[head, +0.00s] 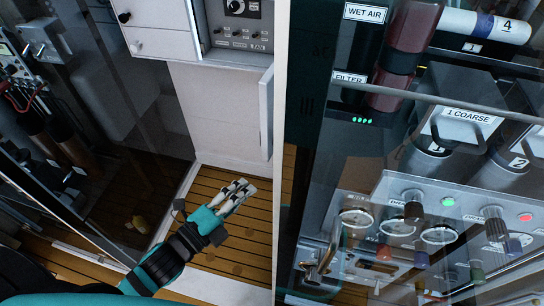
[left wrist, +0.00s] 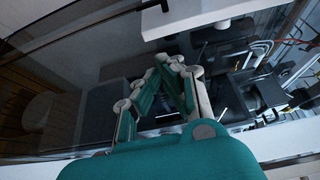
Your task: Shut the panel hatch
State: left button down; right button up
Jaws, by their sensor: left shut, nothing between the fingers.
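A narrow light grey door leaf (head: 266,112) stands out nearly edge-on at the right side of the white wall unit in the head view. It looks like an open hatch, but I cannot tell for certain that it is the panel hatch. My left gripper (head: 238,191) is shut and empty, below and to the left of this leaf, apart from it and above the slatted floor. In the left wrist view its fingers (left wrist: 172,62) come together at the tips with nothing held. My right gripper is not in view.
A clear pane covers the fill panel (head: 400,205) with gauges and knobs on the right, behind a white upright (head: 281,150). A dark glass pane (head: 140,90) stands on the left. The slatted floor (head: 235,245) around my left gripper is clear.

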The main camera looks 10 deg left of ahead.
pick_arm(q)
jog(key=p+x, duration=0.3)
jog(key=x, duration=0.6)
jog(key=shift+w+d+r, duration=0.15)
jog(key=shift+w+d, duration=0.1)
jog(key=shift+w, duration=0.05)
